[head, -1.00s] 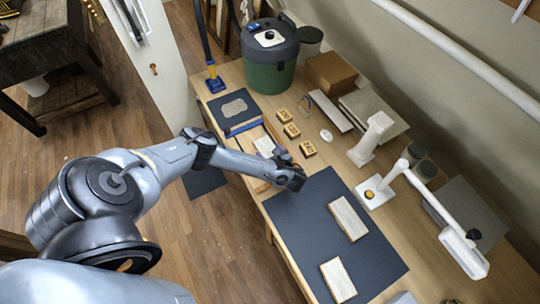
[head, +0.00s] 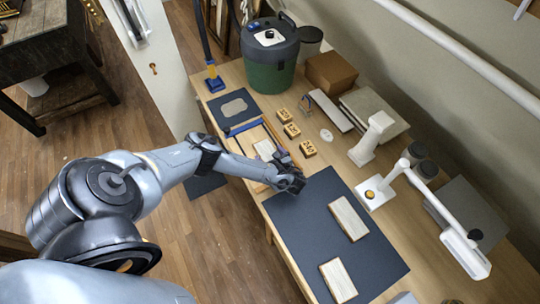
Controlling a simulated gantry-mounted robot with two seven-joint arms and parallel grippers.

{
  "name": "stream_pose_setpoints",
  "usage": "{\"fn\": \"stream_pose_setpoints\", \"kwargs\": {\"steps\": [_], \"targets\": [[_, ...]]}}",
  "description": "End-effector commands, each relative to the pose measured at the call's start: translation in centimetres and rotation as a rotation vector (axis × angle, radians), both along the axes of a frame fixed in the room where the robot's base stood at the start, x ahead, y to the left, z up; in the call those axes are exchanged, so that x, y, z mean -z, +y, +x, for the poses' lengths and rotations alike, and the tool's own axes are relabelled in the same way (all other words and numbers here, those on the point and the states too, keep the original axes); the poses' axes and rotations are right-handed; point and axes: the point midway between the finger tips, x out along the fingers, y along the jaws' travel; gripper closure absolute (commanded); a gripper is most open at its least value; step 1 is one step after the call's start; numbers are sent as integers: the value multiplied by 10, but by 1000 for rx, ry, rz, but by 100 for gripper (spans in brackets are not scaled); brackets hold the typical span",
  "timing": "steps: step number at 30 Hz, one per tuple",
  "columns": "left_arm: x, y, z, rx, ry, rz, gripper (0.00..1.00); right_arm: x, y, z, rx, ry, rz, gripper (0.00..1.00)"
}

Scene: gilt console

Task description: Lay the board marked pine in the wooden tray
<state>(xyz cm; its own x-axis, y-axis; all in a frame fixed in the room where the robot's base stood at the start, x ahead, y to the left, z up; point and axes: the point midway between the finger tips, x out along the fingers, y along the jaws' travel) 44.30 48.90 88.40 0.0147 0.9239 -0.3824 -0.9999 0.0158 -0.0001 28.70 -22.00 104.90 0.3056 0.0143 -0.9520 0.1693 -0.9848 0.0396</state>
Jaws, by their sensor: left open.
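The wooden tray (head: 274,134) lies on the bench, partly hidden behind my left arm. A pale board (head: 265,149) shows inside its outline. Two more pale wooden boards lie apart on the dark mat, an upper one (head: 348,218) and a lower one (head: 338,281). I cannot read any mark on the boards, so I cannot tell which is pine. My left gripper (head: 294,183) is open and empty, over the tray's lower right end by the mat's upper left corner. My right gripper is not in view.
A green and black canister (head: 271,58) stands at the back. A white lamp-like arm (head: 440,205) stands right of the dark mat (head: 300,215). The mat's middle is clear.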

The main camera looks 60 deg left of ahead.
Motion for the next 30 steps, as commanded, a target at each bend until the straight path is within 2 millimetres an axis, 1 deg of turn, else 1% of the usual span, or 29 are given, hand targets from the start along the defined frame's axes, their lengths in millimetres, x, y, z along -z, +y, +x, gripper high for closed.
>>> {"fn": "stream_pose_setpoints", "kwargs": {"steps": [2,5,8,15,21,25,30], "targets": [[-4,0,0,0,-1,0,0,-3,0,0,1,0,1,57],[-6,-8,0,1,0,-2,0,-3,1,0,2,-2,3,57],[-11,-21,0,2,-1,-3,0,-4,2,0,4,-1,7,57],[-28,-63,0,2,0,-3,0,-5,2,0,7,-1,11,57],[-39,-92,-1,2,-1,-3,0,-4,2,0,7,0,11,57],[-45,-103,-1,0,-1,-1,0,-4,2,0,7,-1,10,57],[-48,-110,-1,0,-1,-1,0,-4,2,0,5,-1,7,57]]}}
